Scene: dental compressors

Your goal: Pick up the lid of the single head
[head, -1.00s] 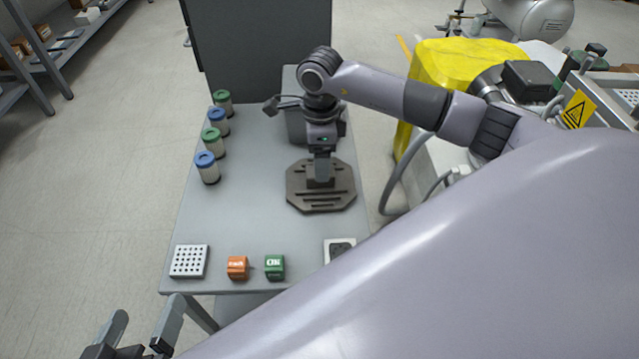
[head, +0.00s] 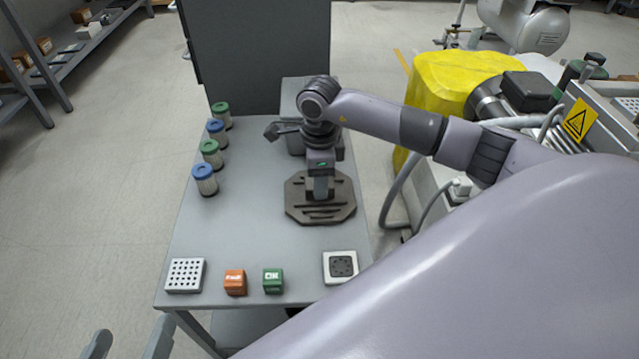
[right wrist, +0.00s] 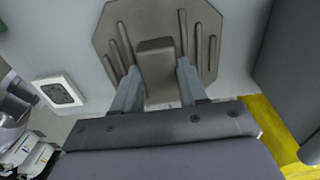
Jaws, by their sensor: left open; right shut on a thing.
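The lid (head: 298,205) is a dark brown-grey octagonal plate with raised ribs and a block-shaped handle. It appears flat at the table's middle right; I cannot tell whether it touches the table. It also shows in the right wrist view (right wrist: 112,30). My right gripper (head: 320,184) points down from above and is shut on the lid's handle (right wrist: 157,62). In the right wrist view its two fingers (right wrist: 158,92) stand on either side of the handle. My left gripper (head: 128,342) is open and empty at the bottom left, partly cut off by the frame.
Several filter canisters (head: 209,153) line the table's left edge. A perforated white block (head: 185,275), an orange box (head: 235,282), a green box (head: 273,281) and a white pad (head: 340,267) lie along the front. A yellow-covered machine (head: 440,85) stands right. The table's middle left is clear.

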